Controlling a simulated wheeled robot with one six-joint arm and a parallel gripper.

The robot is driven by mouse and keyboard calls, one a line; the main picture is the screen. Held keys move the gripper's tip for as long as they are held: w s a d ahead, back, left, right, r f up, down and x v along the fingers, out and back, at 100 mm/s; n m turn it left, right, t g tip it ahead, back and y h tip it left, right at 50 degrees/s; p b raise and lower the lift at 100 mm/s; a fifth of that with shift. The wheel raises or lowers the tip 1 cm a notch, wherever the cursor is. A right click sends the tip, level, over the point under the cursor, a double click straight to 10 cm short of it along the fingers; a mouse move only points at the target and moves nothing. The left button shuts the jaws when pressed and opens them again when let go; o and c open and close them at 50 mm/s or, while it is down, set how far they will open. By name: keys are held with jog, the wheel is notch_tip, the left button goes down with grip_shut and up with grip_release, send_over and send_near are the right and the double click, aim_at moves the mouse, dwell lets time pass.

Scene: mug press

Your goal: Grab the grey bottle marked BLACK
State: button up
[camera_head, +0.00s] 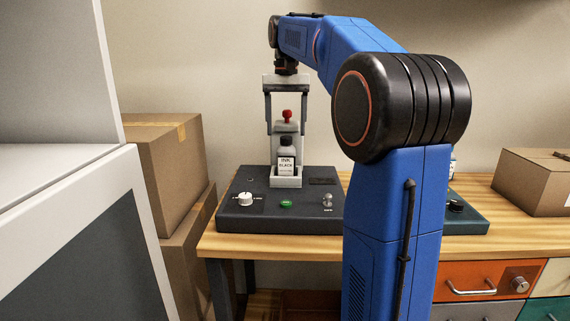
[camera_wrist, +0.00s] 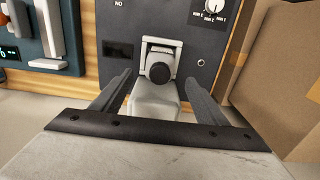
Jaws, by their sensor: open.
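The grey bottle (camera_head: 286,160) with a dark cap and a label reading INK BLACK stands upright in a light grey holder (camera_head: 286,182) on a dark machine base. My gripper (camera_head: 286,128) is open and points down above the bottle, with a finger to either side. In the wrist view my gripper (camera_wrist: 160,82) has its fingers spread either side of the cap, apart from it. Nothing is held.
A grey post with a red knob (camera_head: 287,115) rises behind the bottle. The dark base (camera_head: 243,215) carries a white dial (camera_head: 245,198), a green button (camera_head: 286,204) and a small switch. Cardboard boxes (camera_head: 165,155) stand left; another box (camera_head: 535,180) sits right on the wooden table.

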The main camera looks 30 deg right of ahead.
aim_at(286, 154)
jog(key=shift+s+f, duration=0.15)
jog(key=shift+f, duration=4.6)
jog(key=c, duration=1.6)
jog(key=shift+c, duration=0.2)
jog(key=shift+r, duration=0.15)
